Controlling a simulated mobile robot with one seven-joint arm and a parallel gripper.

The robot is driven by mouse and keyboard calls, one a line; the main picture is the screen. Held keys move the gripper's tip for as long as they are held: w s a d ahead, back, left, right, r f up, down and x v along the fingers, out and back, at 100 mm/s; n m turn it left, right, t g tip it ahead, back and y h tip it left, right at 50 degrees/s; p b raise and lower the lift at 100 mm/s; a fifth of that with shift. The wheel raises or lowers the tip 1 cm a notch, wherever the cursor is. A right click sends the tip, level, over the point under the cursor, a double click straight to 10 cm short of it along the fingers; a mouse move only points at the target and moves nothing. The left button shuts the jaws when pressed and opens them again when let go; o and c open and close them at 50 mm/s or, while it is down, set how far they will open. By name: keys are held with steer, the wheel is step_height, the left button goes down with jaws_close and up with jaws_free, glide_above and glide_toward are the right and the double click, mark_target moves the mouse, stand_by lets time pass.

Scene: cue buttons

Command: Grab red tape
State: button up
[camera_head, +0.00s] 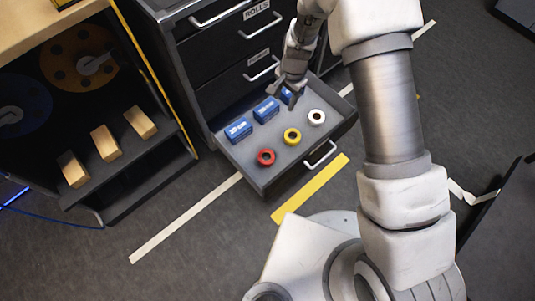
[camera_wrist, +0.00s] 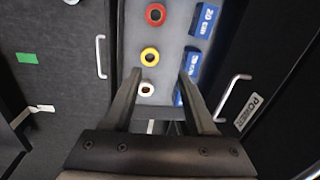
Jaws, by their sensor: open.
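The red tape (camera_head: 266,157) is a small ring lying in the open grey drawer (camera_head: 240,154), near its left front corner. In the wrist view the red tape (camera_wrist: 156,14) is at the top, beyond the fingertips. The yellow tape (camera_head: 292,136) and white tape (camera_head: 317,117) lie in a row to its right. My gripper (camera_head: 285,90) is above the back right part of the drawer, away from the red tape. In the wrist view my gripper (camera_wrist: 160,73) has its fingers spread, with nothing held between them.
Several blue boxes (camera_head: 238,130) stand along the drawer's back, one partly hidden by my gripper. Closed drawers with handles (camera_head: 262,68) rise behind. A shelf with wooden blocks (camera_head: 105,143) is at the left. The floor in front has yellow and white stripes.

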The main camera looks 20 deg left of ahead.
steer(key=s+a+f+h+b, duration=0.1)
steer(key=s+f, duration=0.2)
steer(key=f, duration=0.6)
steer(key=s+a+f+b, duration=0.1)
steer(key=s+f+b, duration=0.1)
steer(key=f, duration=0.8)
steer(key=b, duration=0.4)
glide_above(270, 161)
steer(key=shift+m+g, duration=0.3)
steer(key=shift+m, duration=0.1)
steer(key=f, duration=1.1)
steer(key=shift+w+f, duration=0.3)
steer(key=shift+f, duration=0.05)
steer(key=shift+s+f+b, duration=0.2)
steer(key=shift+f+b, duration=0.75)
steer(key=shift+f, duration=1.9)
jaws_close()
